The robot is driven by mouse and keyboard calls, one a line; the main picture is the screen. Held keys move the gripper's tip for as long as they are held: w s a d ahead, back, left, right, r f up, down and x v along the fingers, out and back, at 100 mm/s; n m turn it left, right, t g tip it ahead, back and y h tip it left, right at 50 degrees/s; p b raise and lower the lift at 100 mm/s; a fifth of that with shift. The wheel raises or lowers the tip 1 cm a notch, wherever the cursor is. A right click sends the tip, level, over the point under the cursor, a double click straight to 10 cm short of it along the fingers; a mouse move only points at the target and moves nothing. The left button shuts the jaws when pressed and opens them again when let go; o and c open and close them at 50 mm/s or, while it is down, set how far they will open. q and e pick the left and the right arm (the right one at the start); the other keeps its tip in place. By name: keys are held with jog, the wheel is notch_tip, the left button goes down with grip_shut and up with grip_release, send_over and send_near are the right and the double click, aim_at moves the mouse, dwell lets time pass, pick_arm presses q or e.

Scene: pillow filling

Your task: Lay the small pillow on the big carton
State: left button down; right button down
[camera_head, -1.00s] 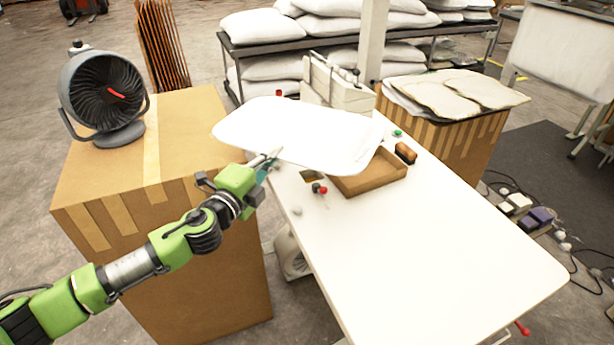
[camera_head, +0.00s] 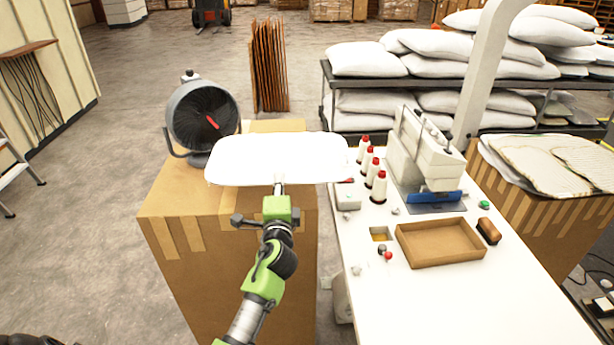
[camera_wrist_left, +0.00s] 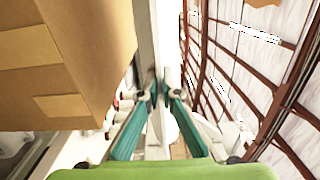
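The small white pillow (camera_head: 275,158) is held out flat in front of the big carton (camera_head: 180,200) in the head view. It hides part of the carton's top and reaches past its right edge towards the table. My left gripper (camera_head: 279,184) is shut on the pillow's near edge. In the left wrist view its teal fingers (camera_wrist_left: 158,95) close on the pale pillow edge (camera_wrist_left: 147,40), seen as a narrow strip. The brown carton also shows at the left there (camera_wrist_left: 70,50). The height gap between pillow and carton is hard to tell. My right gripper is not in view.
The white table (camera_head: 455,300) at the right bears a sewing machine (camera_head: 425,150), red-topped thread cones (camera_head: 379,187) and a shallow brown tray (camera_head: 440,246). The carton's front top is clear.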

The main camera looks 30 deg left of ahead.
pick_arm(q)
jog(key=shift+s+a+f+y+b, duration=0.15)
jog(key=shift+a+f+y+b, duration=0.15)
jog(key=shift+a+f+b, duration=0.15)
jog(key=w+f+b, duration=0.1)
jog(key=b, duration=0.1)
jog(key=w+a+f+b, duration=0.1)
jog(key=f, duration=0.1)
jog(key=w+f+b, duration=0.1)
jog(key=f+b, duration=0.1)
jog(key=shift+a+f+b, duration=0.25)
jog(key=shift+a+b, duration=0.1)
jog(key=shift+w+a+f+b, duration=0.35)
jog(key=shift+w+f+b, duration=0.15)
jog(key=shift+f+b, duration=0.25)
jog(key=c, duration=2)
grip_release()
jog(key=shift+o, duration=0.4)
jog(key=o, duration=0.5)
jog(key=shift+s+d, duration=0.1)
jog(key=shift+s, duration=0.05)
